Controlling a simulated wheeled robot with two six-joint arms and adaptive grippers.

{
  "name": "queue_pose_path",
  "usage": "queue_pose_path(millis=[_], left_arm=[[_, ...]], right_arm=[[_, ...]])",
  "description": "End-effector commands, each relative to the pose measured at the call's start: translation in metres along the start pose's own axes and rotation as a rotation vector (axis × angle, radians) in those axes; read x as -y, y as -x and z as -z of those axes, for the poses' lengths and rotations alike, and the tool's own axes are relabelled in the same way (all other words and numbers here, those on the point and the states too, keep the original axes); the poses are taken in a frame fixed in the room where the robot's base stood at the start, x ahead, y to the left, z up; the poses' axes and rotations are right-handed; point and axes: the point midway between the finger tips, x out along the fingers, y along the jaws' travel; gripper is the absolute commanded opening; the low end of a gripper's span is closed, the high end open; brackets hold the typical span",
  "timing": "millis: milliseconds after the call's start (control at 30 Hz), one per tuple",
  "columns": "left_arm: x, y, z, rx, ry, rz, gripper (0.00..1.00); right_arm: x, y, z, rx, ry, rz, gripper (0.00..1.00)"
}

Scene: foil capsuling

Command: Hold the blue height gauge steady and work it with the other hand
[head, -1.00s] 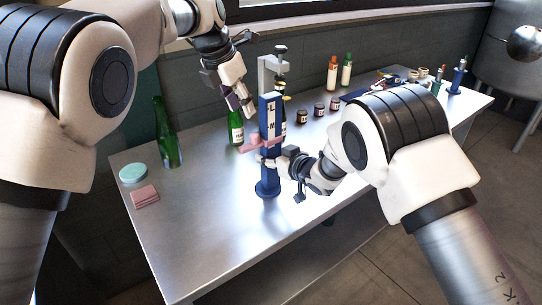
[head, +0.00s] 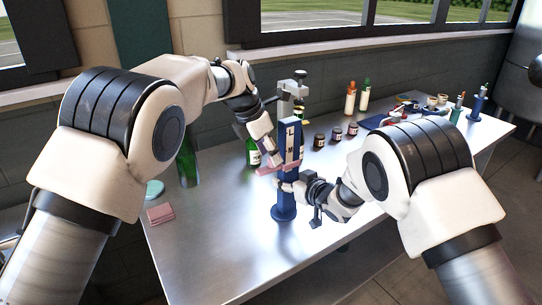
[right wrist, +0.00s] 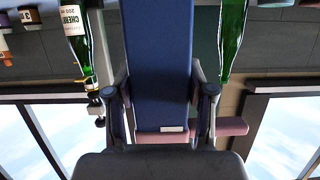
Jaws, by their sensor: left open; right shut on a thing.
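The blue height gauge (head: 291,142) stands upright on the steel table, with a round base (head: 284,212) and letters on its column. A pink slider (head: 266,169) crosses the column; its pink bar also shows in the right wrist view (right wrist: 232,126). My right gripper (head: 288,187) is shut on the gauge's column below the slider. In the right wrist view its fingers lie on both sides of the blue column (right wrist: 158,50). My left gripper (head: 273,156) is open, close to the slider's left part; I cannot tell whether it touches.
A green bottle (head: 253,154) stands just behind my left gripper, and another (head: 189,165) farther left. A grey stand (head: 288,92) rises behind the gauge. Several small jars (head: 336,133) stand to the right. A pink cloth (head: 160,213) lies at the left; the front table is clear.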

Motion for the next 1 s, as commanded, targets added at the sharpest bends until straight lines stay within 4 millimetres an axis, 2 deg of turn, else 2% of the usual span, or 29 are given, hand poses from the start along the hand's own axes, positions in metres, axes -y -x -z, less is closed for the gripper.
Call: queue_pose_path(millis=[133, 367, 400, 467, 500, 533, 767, 867, 1000], left_arm=[[0.0, -0.014, 0.0, 0.001, 0.0, 0.0, 0.51], [0.0, -0.016, 0.0, 0.001, 0.001, -0.001, 0.51], [0.0, -0.016, 0.0, 0.001, 0.001, -0.001, 0.44], [0.0, -0.016, 0.0, 0.001, 0.001, -0.001, 0.23], [0.0, -0.016, 0.0, 0.001, 0.001, 0.0, 0.08], [0.0, -0.016, 0.0, 0.001, 0.001, 0.0, 0.0], [0.0, -0.013, -0.002, 0.002, 0.0, -0.001, 0.0], [-0.001, 0.0, -0.007, 0.004, -0.002, -0.002, 0.0], [-0.001, 0.032, -0.021, 0.006, -0.003, -0.003, 0.0]], right_arm=[[0.0, 0.0, -0.001, 0.002, 0.0, 0.0, 0.0], [0.0, 0.0, -0.001, 0.002, 0.0, 0.0, 0.0], [0.0, 0.0, -0.001, 0.002, 0.0, 0.0, 0.0], [0.0, 0.0, -0.001, 0.002, 0.0, 0.0, 0.0], [0.0, 0.0, -0.001, 0.002, 0.0, 0.0, 0.0], [0.0, 0.0, -0.001, 0.002, 0.0, 0.0, 0.0], [0.0, 0.0, -0.001, 0.002, 0.0, 0.0, 0.0], [0.0, 0.0, -0.001, 0.002, 0.0, 0.0, 0.0], [0.0, 0.0, -0.001, 0.003, 0.0, 0.0, 0.0]])
